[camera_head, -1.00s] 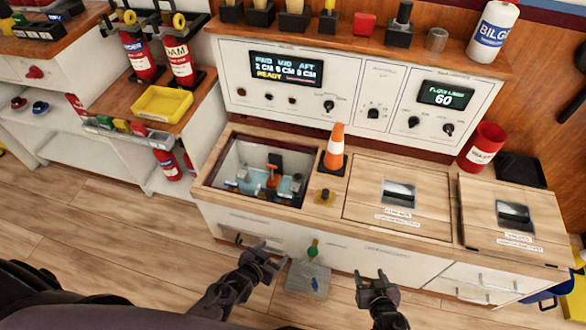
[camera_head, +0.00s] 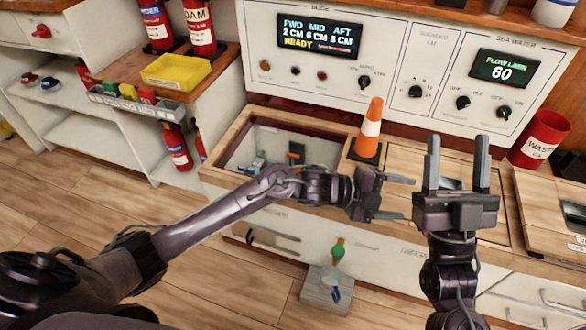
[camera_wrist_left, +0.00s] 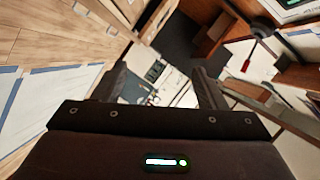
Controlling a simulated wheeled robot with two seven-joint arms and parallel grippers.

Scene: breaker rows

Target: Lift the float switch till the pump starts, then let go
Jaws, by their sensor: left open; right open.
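The open bilge well (camera_head: 247,127) is a recessed box in the wooden counter, left of the orange cone. A small orange part (camera_head: 296,152) stands inside it; I cannot tell whether it is the float switch. My left forearm hides the lower part of the well. My left gripper (camera_head: 406,198) is open and empty, in front of the counter just right of the well, fingers pointing right. Its open fingers also show in the left wrist view (camera_wrist_left: 160,82). My right gripper (camera_head: 458,152) is open and empty, fingers up, over the closed hatch.
An orange and white cone (camera_head: 371,130) stands on the counter beside the well. The bilge display (camera_head: 318,36) reads 2, 6 and 3 CM and READY. A red waste bin (camera_head: 540,138) stands at the right. A yellow tray (camera_head: 178,72) is at the left.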

